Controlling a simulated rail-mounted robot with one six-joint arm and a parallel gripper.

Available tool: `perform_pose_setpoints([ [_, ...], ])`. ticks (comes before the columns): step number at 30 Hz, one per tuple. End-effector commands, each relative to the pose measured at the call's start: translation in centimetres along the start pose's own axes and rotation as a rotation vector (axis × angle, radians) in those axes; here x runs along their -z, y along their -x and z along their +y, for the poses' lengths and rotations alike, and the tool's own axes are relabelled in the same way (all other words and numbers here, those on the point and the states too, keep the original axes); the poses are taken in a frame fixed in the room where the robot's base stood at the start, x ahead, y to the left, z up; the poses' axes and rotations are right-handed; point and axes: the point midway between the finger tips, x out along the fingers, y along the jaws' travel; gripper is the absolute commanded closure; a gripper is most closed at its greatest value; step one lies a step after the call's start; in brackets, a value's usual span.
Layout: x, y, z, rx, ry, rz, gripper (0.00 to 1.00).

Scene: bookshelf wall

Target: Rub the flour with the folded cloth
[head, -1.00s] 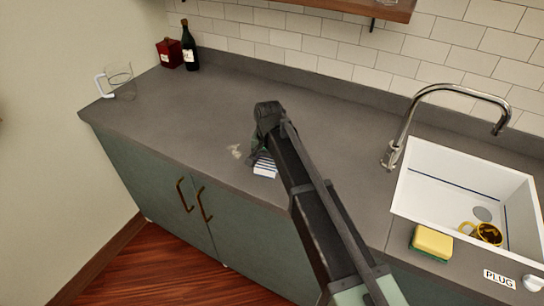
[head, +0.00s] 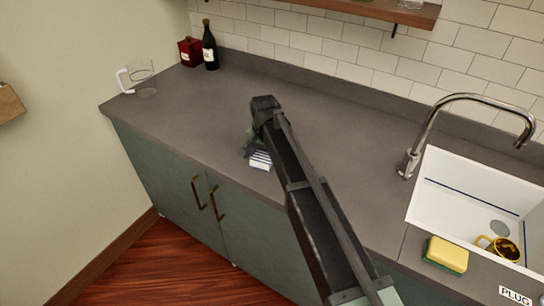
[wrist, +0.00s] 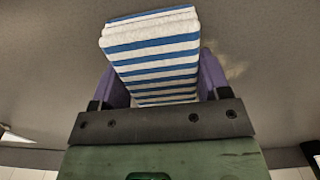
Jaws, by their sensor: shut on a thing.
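The folded cloth (head: 260,161), white with blue stripes, is at the counter's front left part in the head view. My gripper (head: 255,146) is shut on it. In the wrist view the cloth (wrist: 152,50) sits between the two purple fingers, its folded end sticking out beyond them. The flour (wrist: 232,62) shows in the wrist view as a faint pale smear on the counter, just right of the cloth. In the head view the flour is hidden behind my gripper and the cloth. I cannot tell whether the cloth is pressed on the counter.
A glass mug (head: 142,79), a red box (head: 190,51) and a dark bottle (head: 210,47) stand at the counter's far left. A white sink (head: 440,206) with a yellow mug (head: 497,246) is at right, a sponge (head: 446,254) before it. The counter (head: 340,130) between is clear.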

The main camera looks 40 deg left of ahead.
Motion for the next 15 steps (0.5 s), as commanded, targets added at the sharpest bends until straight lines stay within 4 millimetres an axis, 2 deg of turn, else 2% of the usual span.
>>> perform_pose_setpoints([
  [5,0.1,0.0,-0.3,0.001,0.0,0.0,0.49],
  [15,0.7,0.2,-3.4,0.0,0.0,0.0,0.49],
])
